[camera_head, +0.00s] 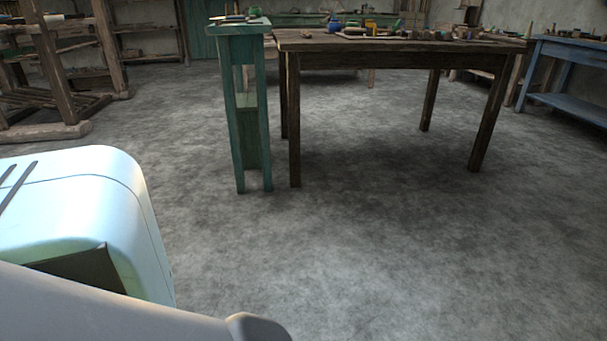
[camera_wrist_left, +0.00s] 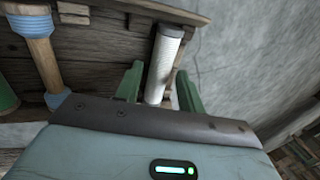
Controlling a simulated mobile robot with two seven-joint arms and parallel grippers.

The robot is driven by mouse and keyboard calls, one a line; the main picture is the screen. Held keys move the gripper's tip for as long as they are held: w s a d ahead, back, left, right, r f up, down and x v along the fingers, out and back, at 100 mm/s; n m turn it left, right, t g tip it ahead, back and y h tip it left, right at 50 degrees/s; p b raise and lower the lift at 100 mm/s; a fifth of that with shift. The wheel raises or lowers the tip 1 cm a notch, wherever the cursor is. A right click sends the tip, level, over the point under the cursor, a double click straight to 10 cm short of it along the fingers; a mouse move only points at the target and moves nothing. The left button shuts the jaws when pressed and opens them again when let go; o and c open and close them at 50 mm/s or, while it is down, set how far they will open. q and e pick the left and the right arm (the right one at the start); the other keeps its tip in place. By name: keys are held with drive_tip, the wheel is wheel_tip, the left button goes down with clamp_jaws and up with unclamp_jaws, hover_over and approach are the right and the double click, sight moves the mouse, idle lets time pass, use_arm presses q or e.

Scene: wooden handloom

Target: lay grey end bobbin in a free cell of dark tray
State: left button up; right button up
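In the left wrist view, a whitish-grey bobbin (camera_wrist_left: 166,60) lies lengthwise between the two green fingers of my left gripper (camera_wrist_left: 160,78). The fingers stand apart, with a narrow gap visible on each side of the bobbin. In the head view, no bobbin or tray can be made out for certain among the small items on the far table. My right gripper is not in view.
A wooden spool with blue ends (camera_wrist_left: 40,45) is left of the gripper in the wrist view. In the head view, a brown table (camera_head: 420,48) holds small items, a narrow teal stand (camera_head: 243,100) adjoins it, and a blue bench (camera_head: 570,85) is at right. The grey floor is clear.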

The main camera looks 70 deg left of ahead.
use_arm(q)
drive_tip(key=shift+d+r+p, duration=0.2)
drive_tip(key=shift+r+p, duration=0.2)
drive_tip(key=shift+r, duration=0.1)
drive_tip(key=p+v, duration=0.4)
drive_tip(key=v, duration=0.2)
drive_tip(key=shift+r, duration=0.4)
